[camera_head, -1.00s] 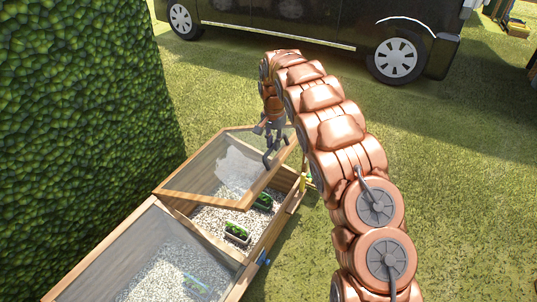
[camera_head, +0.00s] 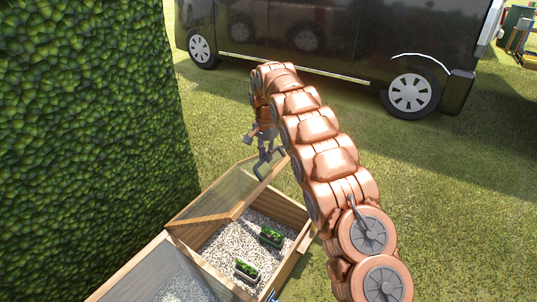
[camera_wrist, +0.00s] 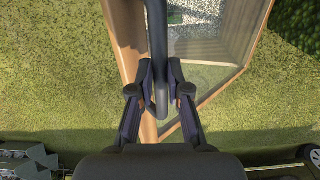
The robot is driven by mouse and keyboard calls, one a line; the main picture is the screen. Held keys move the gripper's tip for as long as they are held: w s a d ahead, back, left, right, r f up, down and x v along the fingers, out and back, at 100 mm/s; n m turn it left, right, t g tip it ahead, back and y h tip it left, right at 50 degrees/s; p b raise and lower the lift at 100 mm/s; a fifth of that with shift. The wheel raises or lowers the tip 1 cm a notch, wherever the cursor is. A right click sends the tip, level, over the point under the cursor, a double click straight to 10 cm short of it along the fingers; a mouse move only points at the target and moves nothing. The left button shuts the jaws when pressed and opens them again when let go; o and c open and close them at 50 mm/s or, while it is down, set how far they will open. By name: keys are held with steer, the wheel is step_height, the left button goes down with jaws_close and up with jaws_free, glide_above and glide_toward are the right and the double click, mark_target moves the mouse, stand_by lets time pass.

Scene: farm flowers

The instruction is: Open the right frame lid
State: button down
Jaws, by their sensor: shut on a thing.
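The right frame lid (camera_head: 214,200), a glazed panel with a wooden rim, is raised at a slant over the right cold frame (camera_head: 284,258). Gravel shows inside the frame below it. My gripper (camera_head: 266,164) is at the lid's upper right edge. In the wrist view my gripper (camera_wrist: 160,92) is shut on the dark bar of the lid handle (camera_wrist: 157,60), which runs between the fingers. The lid's wooden rim (camera_wrist: 125,35) and glass (camera_wrist: 205,62) lie behind the fingers.
Two trays of green plants (camera_head: 271,237) (camera_head: 247,270) stand on the gravel. The left frame's lid (camera_head: 150,275) is down. A tall hedge (camera_head: 85,130) rises on the left. A dark van (camera_head: 330,42) stands behind, with open grass (camera_head: 430,190) on the right.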

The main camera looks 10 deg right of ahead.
steer(key=shift+a+f, duration=0.3)
steer(key=shift+a, duration=0.15)
steer(key=c, duration=1.3)
jaws_free()
steer(key=shift+w+a+f, duration=0.1)
steer(key=shift+c, duration=0.2)
steer(key=shift+o, duration=1)
steer(key=shift+d, duration=0.3)
steer(key=shift+r, duration=0.2)
steer(key=shift+r, duration=3.7)
